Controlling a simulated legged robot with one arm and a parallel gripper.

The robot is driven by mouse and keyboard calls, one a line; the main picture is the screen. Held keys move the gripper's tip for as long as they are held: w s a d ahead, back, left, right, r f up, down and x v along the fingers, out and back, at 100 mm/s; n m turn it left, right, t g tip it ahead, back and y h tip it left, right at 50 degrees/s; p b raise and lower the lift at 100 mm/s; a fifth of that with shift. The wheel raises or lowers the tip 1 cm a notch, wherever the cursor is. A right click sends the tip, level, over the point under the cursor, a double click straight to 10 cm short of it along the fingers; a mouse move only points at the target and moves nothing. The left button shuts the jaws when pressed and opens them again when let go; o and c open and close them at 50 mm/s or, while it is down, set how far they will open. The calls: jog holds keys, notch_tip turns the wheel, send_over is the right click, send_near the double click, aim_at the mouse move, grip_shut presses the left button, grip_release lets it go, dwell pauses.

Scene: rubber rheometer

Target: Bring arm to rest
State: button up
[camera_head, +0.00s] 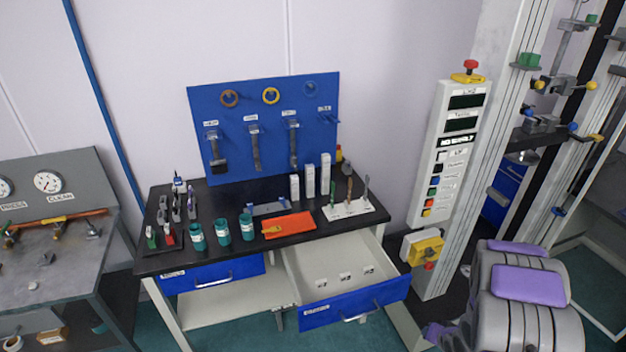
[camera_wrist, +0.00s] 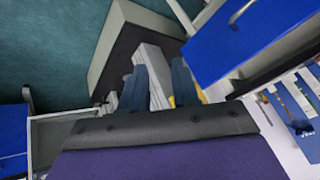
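My arm (camera_head: 525,300), grey with purple pads, is folded at the lower right of the head view, in front of the testing machine. My gripper's fingers cannot be made out clearly there. In the wrist view my gripper (camera_wrist: 158,75) has its two dark blue fingers apart. A pale grooved column shows between and beyond them. I see nothing held.
The machine's control panel (camera_head: 447,160) rises close to my arm. A gauge bench (camera_head: 50,285) stands at left.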

jog(key=s+a+r+n+g+h, duration=0.1)
jog(key=s+r+g+h, duration=0.15)
jog(key=r, duration=0.75)
jog(key=s+a+r+n+g+h, duration=0.15)
jog(key=s+r, duration=0.25)
jog(key=r, duration=0.5)
jog(key=s+a+r+n+g+y, duration=0.1)
jog(key=s+a+r+g+y, duration=0.1)
jog(key=s+a+r, duration=0.5)
jog(key=s+a+r+n+g+y, duration=0.2)
jog(key=s+a+r, duration=0.5)
jog(key=s+a, duration=0.4)
jog(key=s, duration=0.6)
jog(key=shift+s+a+r+g, duration=0.2)
jog(key=shift+a+g, duration=0.05)
jog(key=shift+g, duration=0.05)
